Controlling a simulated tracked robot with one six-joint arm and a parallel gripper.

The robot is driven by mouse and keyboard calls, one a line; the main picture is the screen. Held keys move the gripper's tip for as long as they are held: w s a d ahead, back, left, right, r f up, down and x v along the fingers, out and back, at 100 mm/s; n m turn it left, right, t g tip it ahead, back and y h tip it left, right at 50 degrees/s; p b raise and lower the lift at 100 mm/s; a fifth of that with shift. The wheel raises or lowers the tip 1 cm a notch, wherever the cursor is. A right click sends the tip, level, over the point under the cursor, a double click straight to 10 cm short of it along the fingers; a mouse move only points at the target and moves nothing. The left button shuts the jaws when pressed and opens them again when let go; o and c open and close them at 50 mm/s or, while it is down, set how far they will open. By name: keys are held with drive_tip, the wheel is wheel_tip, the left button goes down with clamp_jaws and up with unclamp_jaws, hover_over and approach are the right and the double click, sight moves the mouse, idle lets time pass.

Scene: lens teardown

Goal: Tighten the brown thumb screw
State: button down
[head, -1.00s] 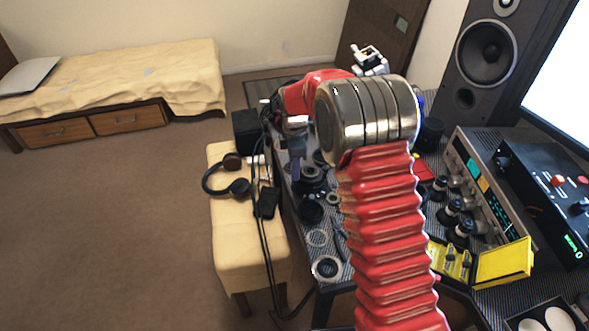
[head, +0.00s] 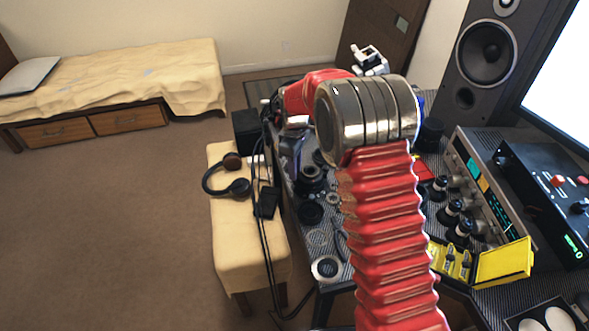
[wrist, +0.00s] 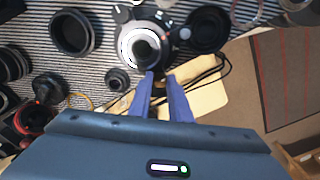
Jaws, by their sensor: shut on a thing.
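In the wrist view a lens with a pale silver ring and dark centre (wrist: 145,42) stands on the striped desk mat, just beyond my fingertips. My gripper (wrist: 158,76) has its two blue fingers brought together at the near edge of this lens. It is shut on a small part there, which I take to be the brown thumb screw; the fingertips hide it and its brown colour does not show. In the head view my gripper (head: 290,168) points down over the desk's left edge, partly behind my red arm.
A black ring (wrist: 75,33), a small dark knob (wrist: 117,79) and another dark round part (wrist: 207,32) lie around the lens. A cream bench (head: 245,262) with headphones (head: 228,180) stands left of the desk. A yellow case (head: 503,262) sits at the right.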

drive_tip(key=c, duration=1.6)
unclamp_jaws()
drive_tip(key=shift+r, duration=0.1)
wheel_tip(320, 180, up, 14)
drive_tip(key=shift+f, duration=0.25)
drive_tip(key=shift+w, duration=0.1)
